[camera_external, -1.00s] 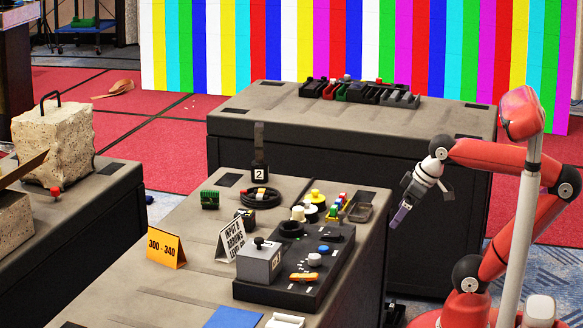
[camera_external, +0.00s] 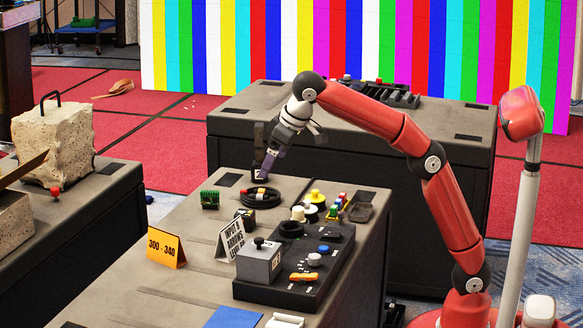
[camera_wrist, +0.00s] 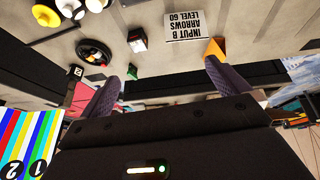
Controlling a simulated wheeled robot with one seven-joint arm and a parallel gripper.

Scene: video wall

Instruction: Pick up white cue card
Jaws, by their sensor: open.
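The white cue card (camera_external: 230,240) is a folded tent card with black lettering. It stands on the grey case top, beside the orange card and left of the black control box. In the wrist view the white cue card (camera_wrist: 187,25) is at the top, beyond my fingers, and its print reads "INPUT B ARROWS LEVEL 60". My gripper (camera_external: 264,168) is over the far part of the case, behind the card and apart from it. In the wrist view my gripper (camera_wrist: 162,84) has its two dark fingers wide apart with nothing between them.
The orange "300 - 340" card (camera_external: 166,248) stands to the left. The control box (camera_external: 295,265) is to the right.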

